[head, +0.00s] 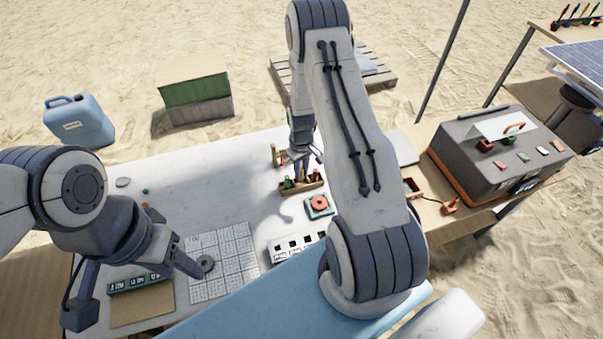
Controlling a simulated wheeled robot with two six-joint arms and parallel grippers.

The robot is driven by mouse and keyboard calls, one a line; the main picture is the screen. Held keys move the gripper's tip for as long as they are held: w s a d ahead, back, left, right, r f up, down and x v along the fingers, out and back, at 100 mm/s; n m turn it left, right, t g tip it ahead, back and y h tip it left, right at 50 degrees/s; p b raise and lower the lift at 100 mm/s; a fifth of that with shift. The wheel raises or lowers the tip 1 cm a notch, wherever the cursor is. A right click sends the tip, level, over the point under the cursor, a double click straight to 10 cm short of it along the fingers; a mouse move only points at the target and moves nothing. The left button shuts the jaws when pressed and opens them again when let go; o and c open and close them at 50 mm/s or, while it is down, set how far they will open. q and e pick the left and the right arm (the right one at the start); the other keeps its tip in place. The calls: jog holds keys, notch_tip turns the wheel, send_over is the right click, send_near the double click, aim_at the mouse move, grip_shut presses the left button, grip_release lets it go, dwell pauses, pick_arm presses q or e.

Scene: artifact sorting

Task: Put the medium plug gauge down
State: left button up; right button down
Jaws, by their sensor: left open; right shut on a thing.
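My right gripper (300,160) is at the far side of the white table, just above and behind a small wooden rack (301,186). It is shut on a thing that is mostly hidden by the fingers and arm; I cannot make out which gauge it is. The rack holds small green and red pieces. A thin yellow-brown upright piece (274,154) shows just left of the gripper; I cannot tell whether it touches it. My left gripper (138,293) is open and empty over the front left of the table.
A green block with a red disc (319,205) and a white slotted strip (292,246) lie nearer. A grey case (500,150) stands right. The table's left middle is mostly clear.

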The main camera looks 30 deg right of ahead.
jog(key=shift+f, duration=1.1)
jog(key=shift+f, duration=0.1)
jog(key=shift+f, duration=0.15)
jog(key=c, duration=0.8)
grip_release()
jog(key=shift+r, duration=0.2)
